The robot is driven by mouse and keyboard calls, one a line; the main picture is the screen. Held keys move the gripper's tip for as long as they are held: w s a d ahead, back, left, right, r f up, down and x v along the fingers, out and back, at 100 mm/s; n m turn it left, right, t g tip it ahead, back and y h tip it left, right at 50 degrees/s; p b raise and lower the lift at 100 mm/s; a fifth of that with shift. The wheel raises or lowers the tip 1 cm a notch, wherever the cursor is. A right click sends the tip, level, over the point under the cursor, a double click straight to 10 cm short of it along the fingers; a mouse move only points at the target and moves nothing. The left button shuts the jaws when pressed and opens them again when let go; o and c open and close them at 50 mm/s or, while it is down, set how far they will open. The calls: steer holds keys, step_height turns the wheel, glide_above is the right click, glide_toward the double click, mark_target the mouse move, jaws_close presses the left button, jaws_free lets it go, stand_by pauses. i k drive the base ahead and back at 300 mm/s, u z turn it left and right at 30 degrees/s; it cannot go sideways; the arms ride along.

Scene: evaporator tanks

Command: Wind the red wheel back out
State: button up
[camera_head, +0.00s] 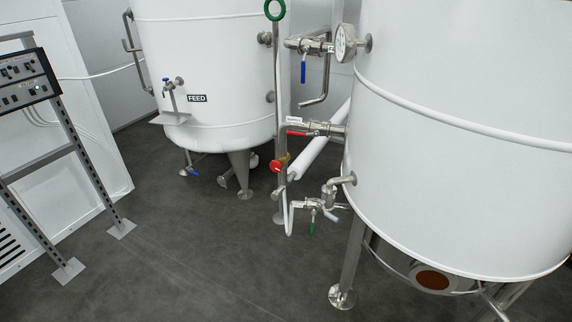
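A small round red wheel (276,166) sits on a brass-coloured valve body on the vertical pipe between the two white tanks. It is left of the right tank and below a valve with a red lever handle (300,133). At this size I cannot tell how far the wheel is wound in or out. My gripper and arm do not show in this view.
The large white tank (460,120) fills the right side. The FEED tank (205,50) stands behind left. A control panel (26,80) on a metal stand is at far left. The grey floor (190,255) in front is clear.

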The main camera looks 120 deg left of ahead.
mark_target(276, 166)
steer(key=u, duration=1.1)
steer(key=i, duration=0.1)
steer(key=u, duration=2.6)
steer(key=k, duration=0.9)
steer(key=u, duration=0.15)
steer(key=i, duration=0.9)
steer(key=z, duration=0.05)
